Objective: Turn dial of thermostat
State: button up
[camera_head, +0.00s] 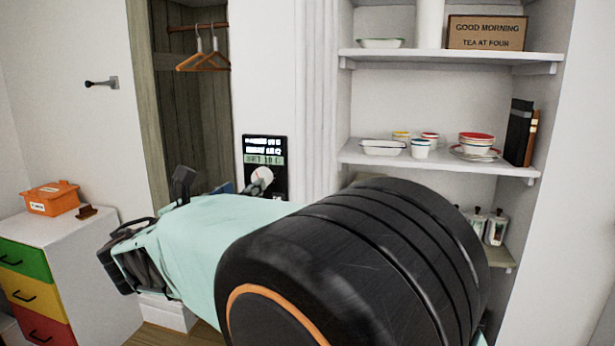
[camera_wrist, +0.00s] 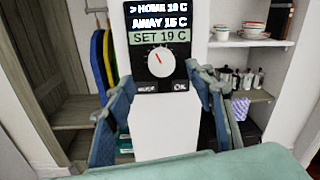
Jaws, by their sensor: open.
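The thermostat (camera_head: 264,149) is a black panel on the white wall strip, with lit text lines above and two buttons at the bottom. Its round white dial (camera_wrist: 161,62) has a red mark pointing up and slightly left. In the wrist view the green line reads "SET 19 C", with "HOME" and "AWAY" lines above. My gripper (camera_wrist: 162,84) is open, one finger on each side of the dial, with nothing visible between them. In the head view a fingertip covers the lower part of the dial (camera_head: 262,174). Contact with the dial cannot be told.
An open closet with orange hangers (camera_head: 204,61) is left of the thermostat. Shelves (camera_head: 440,158) with bowls and books are on the right. A drawer cabinet (camera_head: 60,240) bearing an orange box (camera_head: 52,199) stands far left. My arm hides much of the lower middle.

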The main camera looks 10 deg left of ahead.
aim_at(256, 179)
jog(key=w+d+p, duration=0.1)
jog(key=w, duration=0.5)
jog(key=shift+w, duration=0.4)
jog(key=c, duration=1.2)
jog(key=shift+o, duration=0.2)
